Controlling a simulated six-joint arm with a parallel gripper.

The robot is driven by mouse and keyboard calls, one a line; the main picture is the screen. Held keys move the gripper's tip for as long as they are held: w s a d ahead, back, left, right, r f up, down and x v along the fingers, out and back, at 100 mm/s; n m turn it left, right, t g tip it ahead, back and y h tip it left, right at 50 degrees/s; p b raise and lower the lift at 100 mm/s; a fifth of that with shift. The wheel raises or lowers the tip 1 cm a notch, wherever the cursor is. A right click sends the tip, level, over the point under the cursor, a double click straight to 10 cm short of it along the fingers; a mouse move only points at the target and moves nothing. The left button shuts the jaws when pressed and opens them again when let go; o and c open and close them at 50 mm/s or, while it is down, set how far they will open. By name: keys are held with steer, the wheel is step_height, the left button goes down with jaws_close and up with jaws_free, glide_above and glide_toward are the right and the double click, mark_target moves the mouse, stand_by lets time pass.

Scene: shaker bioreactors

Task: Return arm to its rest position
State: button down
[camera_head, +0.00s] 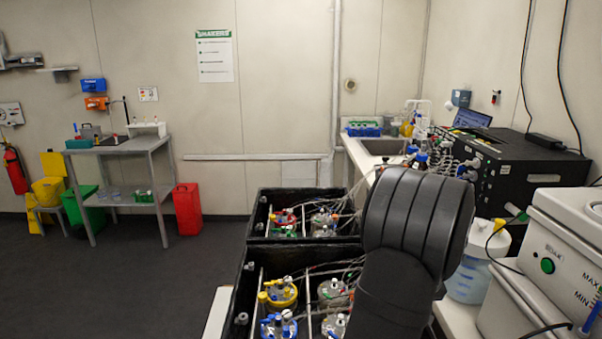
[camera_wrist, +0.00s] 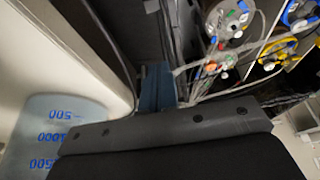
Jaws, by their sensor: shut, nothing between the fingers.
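My arm (camera_head: 415,220), dark and ribbed, rises at the right of the middle in the head view, in front of the bench and beside the black shaker boxes. My gripper's fingers are hidden in that view. In the wrist view my gripper (camera_wrist: 157,88) shows as dark blue fingers, shut together with nothing between them. They point past a translucent container with blue volume marks (camera_wrist: 55,125) on the left and bioreactor vessels at the upper right, apart from both as far as I can tell.
Black shaker boxes (camera_head: 252,228) hold several bioreactors with coloured caps and tubing. At right are a black control unit (camera_head: 535,165), a translucent jug (camera_head: 468,280) and a white device (camera_head: 560,245). A grey side table (camera_head: 125,147) stands far left.

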step_height(320, 180, down, 9)
steer(key=shift+w, duration=0.3)
stand_by(0.4)
steer(key=shift+r, duration=0.1)
